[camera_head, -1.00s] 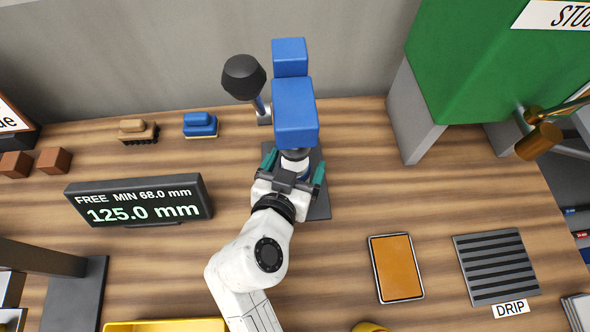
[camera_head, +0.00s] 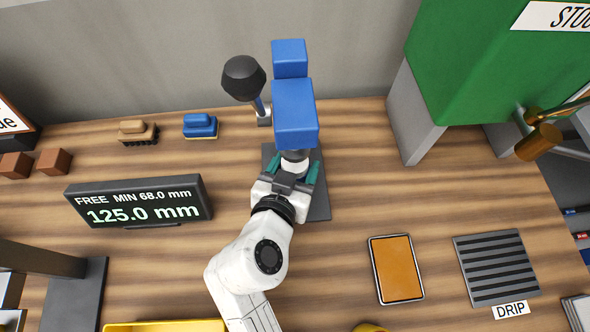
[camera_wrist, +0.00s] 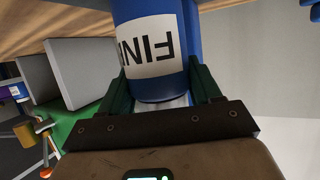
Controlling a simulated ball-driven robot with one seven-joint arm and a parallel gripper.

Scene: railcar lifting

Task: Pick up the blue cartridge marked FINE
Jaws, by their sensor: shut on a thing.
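The blue cartridge (camera_wrist: 156,88) fills the middle of the wrist view, with a white label whose letters read upside down as FIN, the rest cut off by its curve. My gripper (camera_wrist: 160,85) is shut on it, one green finger on each side. In the head view my gripper (camera_head: 297,170) is under the front of a blue block-shaped machine head (camera_head: 296,112). There the cartridge is mostly hidden by my gripper and the head. A dark base plate (camera_head: 318,205) lies below.
A black-knobbed lever (camera_head: 244,78) stands left of the blue head. A display (camera_head: 138,202) reads 125.0 mm. Two brushes (camera_head: 200,125) lie at the back left. An orange tray (camera_head: 396,268) and a DRIP rack (camera_head: 496,267) lie right, and a green machine (camera_head: 490,65) stands back right.

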